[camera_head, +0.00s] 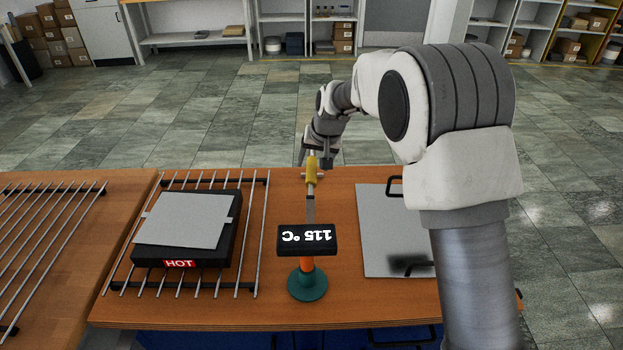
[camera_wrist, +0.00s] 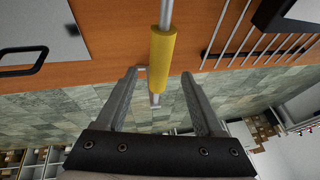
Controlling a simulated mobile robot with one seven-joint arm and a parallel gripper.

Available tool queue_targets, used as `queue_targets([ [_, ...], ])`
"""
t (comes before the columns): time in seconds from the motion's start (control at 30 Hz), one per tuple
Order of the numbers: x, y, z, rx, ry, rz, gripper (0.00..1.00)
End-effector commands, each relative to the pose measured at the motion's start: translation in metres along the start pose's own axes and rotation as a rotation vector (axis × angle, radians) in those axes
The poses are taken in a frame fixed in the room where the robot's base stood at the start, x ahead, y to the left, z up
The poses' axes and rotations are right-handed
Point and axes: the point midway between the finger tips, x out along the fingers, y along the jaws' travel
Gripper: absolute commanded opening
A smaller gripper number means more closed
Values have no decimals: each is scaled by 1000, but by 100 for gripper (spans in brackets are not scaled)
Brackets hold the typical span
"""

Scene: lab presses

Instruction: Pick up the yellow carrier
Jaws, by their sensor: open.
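The yellow carrier (camera_head: 311,172) is a short yellow sleeve on a thin pale metal rod, near the far edge of the wooden table, behind a black display reading 115 °C (camera_head: 307,240). In the wrist view the yellow carrier (camera_wrist: 163,60) lies along the middle, between the lines of the two fingers, with its lower end between the fingertips. My gripper (camera_head: 316,160) is at the carrier from the far side. In the wrist view my gripper (camera_wrist: 159,75) is open, with gaps visible on both sides of the carrier. Contact is not visible.
A teal-based stand (camera_head: 307,285) with an orange post stands in front. A black block marked HOT (camera_head: 180,263) with a grey plate (camera_head: 184,219) sits on a wire rack (camera_head: 258,215) at left. A grey panel (camera_head: 378,230) with black handles lies at right, partly behind my arm.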

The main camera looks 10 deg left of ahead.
Motion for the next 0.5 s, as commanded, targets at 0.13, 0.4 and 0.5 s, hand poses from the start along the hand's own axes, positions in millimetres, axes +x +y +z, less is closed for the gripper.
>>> queue_targets([
  [0.13, 24, 1, 8, 0, -4, 1, 69],
  [0.4, 44, 1, 7, 0, -1, 0, 69],
  [0.5, 44, 1, 7, 0, -1, 0, 69],
])
